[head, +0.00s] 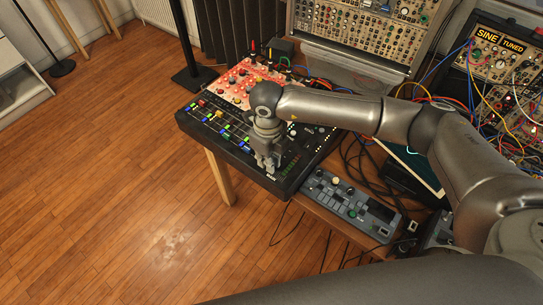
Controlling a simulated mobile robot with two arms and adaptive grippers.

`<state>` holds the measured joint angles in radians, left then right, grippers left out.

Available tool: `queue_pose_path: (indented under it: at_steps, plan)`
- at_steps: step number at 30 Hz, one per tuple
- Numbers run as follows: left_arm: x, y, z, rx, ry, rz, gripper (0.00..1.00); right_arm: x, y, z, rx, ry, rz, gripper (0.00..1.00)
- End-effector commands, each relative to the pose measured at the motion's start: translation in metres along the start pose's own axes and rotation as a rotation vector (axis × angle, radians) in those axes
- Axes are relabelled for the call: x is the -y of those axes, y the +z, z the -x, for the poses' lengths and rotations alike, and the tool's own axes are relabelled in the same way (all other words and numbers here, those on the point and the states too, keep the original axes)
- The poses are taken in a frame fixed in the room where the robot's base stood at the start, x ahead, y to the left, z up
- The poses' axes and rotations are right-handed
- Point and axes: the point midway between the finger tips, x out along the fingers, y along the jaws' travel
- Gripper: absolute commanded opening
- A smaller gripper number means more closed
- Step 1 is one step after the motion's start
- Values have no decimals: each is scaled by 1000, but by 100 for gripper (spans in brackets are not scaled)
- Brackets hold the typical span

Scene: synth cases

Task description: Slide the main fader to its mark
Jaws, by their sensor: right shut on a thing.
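The black mixer (215,137) lies at the left end of the wooden table, with several coloured fader caps along its front part. My right gripper (270,168) points down at the mixer's front right area and is shut on what looks like the main fader. The fader's cap is hidden between the fingers, and its mark cannot be made out. My left gripper is not in view.
Modular synth racks (365,35) stand at the back. The wooden floor (150,210) is clear at front left.

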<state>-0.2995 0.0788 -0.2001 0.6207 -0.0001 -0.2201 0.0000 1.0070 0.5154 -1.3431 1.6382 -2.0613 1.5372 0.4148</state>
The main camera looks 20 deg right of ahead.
Motion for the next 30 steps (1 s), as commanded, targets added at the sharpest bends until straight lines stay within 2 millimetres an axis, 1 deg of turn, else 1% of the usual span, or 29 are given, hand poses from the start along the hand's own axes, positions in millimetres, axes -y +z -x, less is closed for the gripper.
queue_pose_path:
  at_steps: [1, 2, 6, 15, 19, 23, 30]
  plan:
    - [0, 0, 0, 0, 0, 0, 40, -3, 0, -1, -1, 7, 5, 0]
    - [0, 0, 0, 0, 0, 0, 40, -4, 0, -1, -1, 7, 5, 15]
    - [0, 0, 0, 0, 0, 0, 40, -3, 0, -1, -1, 7, 5, 33]
    - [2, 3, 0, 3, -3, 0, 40, -2, 0, 0, 0, 4, 3, 34]
    - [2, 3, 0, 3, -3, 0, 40, -1, 0, 9, 1, 2, 4, 34]
    - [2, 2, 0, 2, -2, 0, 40, -1, 1, 32, 4, 2, 5, 34]
    - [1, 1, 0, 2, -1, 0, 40, -1, 1, 83, 3, 2, 5, 34]
